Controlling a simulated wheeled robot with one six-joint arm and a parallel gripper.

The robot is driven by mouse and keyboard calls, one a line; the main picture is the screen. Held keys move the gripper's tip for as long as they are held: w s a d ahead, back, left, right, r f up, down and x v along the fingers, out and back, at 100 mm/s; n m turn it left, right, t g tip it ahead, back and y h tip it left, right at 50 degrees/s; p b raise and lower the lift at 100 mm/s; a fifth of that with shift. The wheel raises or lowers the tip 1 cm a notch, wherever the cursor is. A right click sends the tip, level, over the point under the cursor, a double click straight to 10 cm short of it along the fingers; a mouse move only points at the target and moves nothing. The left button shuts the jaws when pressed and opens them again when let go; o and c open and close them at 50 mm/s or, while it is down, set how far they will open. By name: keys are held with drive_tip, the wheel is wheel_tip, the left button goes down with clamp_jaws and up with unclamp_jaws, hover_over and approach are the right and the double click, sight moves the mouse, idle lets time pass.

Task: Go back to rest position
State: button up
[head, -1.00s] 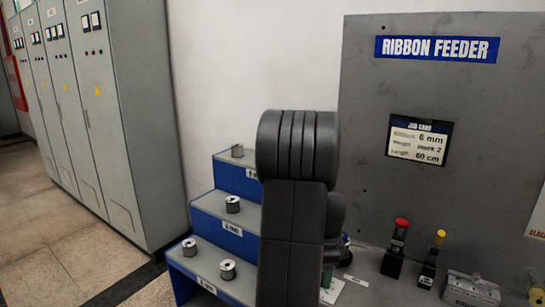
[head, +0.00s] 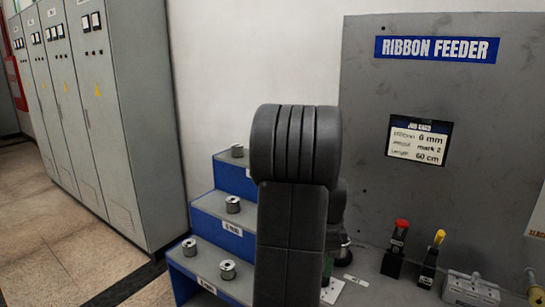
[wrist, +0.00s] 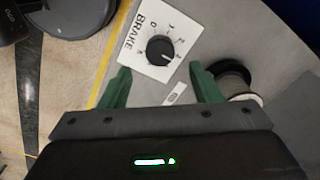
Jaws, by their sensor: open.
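My gripper (wrist: 160,88) shows in the wrist view with its two green fingers spread apart and nothing between them. Beyond the fingertips is a white BRAKE dial plate with a black knob (wrist: 160,48); the fingers appear apart from the knob. In the head view my dark arm stands in the middle and hides most of the gripper and the brake dial.
A metal spool (wrist: 232,80) stands close to the right finger. A stepped blue and grey rack (head: 222,240) with several spools is left of my arm. The ribbon feeder panel (head: 365,90) stands behind, with red (head: 401,225) and yellow (head: 439,238) handles at right.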

wheel_tip(320, 180, down, 6)
drive_tip(key=shift+r, duration=0.2)
drive_tip(key=shift+f, duration=0.3)
drive_tip(key=n, duration=1)
drive_tip(key=shift+w+p, duration=0.1)
drive_tip(key=shift+p, duration=0.2)
drive_tip(key=n, duration=0.5)
drive_tip(key=shift+n, duration=0.3)
drive_tip(key=shift+a+n+p, duration=0.1)
drive_tip(key=shift+n+p, duration=0.3)
drive_tip(key=shift+n, duration=1.8)
drive_tip(key=shift+r, duration=0.1)
